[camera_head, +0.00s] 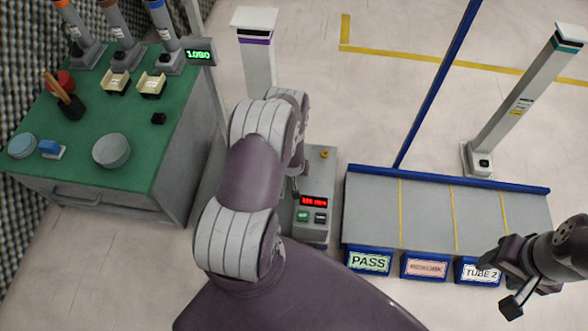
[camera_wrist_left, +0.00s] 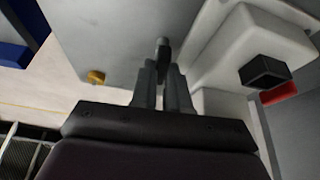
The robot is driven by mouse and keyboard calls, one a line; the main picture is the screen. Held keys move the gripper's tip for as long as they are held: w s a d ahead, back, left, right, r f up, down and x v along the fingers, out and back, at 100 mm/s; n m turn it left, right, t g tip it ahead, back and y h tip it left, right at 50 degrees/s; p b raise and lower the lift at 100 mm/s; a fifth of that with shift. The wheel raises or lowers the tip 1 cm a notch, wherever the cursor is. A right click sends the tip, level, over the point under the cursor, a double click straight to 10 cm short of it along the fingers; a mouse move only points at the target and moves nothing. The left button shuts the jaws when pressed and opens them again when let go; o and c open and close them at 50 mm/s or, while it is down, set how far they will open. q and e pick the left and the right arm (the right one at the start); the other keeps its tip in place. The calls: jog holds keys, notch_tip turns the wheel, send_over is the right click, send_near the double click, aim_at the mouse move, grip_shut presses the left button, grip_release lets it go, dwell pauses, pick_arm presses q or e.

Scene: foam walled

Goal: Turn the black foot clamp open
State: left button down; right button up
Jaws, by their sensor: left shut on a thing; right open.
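In the left wrist view my left gripper (camera_wrist_left: 163,88) is shut, its two grey fingers close together on a small dark upright piece (camera_wrist_left: 163,50), which appears to be the black foot clamp. The piece stands at a grey plate (camera_wrist_left: 110,35); how far it is turned I cannot tell. In the head view my left arm hides most of this spot, beside the grey unit (camera_head: 313,231) with the red display. My right gripper (camera_head: 499,284) is open and empty at the right, near the tray labels.
A white part with a black block (camera_wrist_left: 265,72) is close right of my left fingers. A yellow knob (camera_wrist_left: 96,78) is to their left. The blue-edged tray (camera_head: 372,215) stands right of the grey unit. A green-topped bench (camera_head: 85,150) is at left. White posts (camera_head: 258,65) stand behind.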

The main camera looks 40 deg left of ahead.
pick_arm(q)
jog(key=shift+m, duration=0.5)
jog(key=c, duration=1.1)
grip_release()
jog(key=p+v, duration=0.3)
jog(key=v, duration=0.3)
jog(key=p+v, duration=0.4)
jog(key=v, duration=0.2)
jog(key=shift+s+a+r, duration=0.15)
jog(key=shift+s+r, duration=0.15)
